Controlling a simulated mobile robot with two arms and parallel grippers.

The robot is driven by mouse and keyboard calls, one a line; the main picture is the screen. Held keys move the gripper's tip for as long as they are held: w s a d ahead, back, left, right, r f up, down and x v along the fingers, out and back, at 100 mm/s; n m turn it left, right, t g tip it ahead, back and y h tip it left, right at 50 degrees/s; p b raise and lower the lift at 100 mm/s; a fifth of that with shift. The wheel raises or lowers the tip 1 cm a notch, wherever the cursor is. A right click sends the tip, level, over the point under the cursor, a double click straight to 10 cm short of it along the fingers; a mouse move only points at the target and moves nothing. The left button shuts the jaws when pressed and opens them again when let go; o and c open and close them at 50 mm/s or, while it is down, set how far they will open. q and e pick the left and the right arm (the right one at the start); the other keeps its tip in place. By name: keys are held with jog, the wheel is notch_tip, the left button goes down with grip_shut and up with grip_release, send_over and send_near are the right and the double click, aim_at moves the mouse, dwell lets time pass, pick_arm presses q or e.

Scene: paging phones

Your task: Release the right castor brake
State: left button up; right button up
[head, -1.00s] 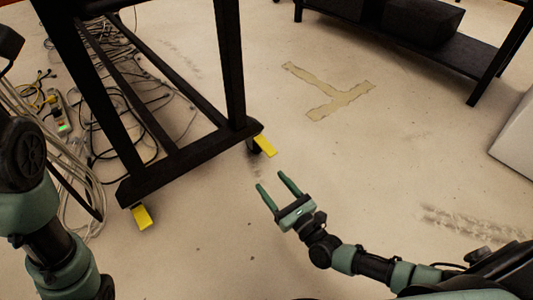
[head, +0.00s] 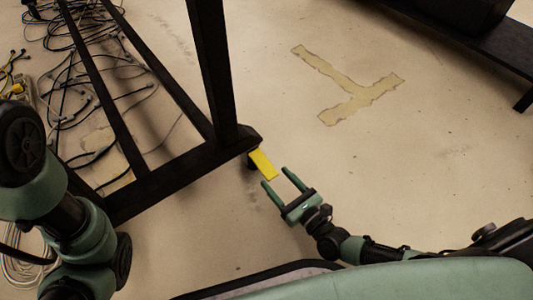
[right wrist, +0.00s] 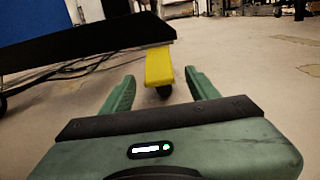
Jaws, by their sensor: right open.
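The right castor brake is a yellow pedal (head: 263,164) at the near right corner of the black frame (head: 190,166). It also shows in the right wrist view (right wrist: 159,67), sticking out toward me above a dark castor wheel (right wrist: 164,91). My right gripper (head: 277,177) is open and empty, with its green fingers pointing at the pedal. In the right wrist view the pedal lies ahead, between the two fingertips (right wrist: 158,78) in the picture; I cannot tell whether anything touches. My left arm (head: 60,215) shows at the left, but its gripper is out of view.
Cables (head: 85,85) lie tangled on the floor under and left of the frame. A worn tape mark (head: 350,95) is flat on the floor. A dark low shelf (head: 480,40) stands at the upper right. The floor right of the frame is clear.

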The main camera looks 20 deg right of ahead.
aim_at(263, 164)
jog(key=b+x, duration=0.2)
jog(key=x, duration=0.4)
jog(key=shift+a+b, duration=0.1)
jog(key=shift+b, duration=0.2)
jog(key=shift+w+a+r, duration=0.1)
jog(key=shift+w, duration=0.25)
grip_shut()
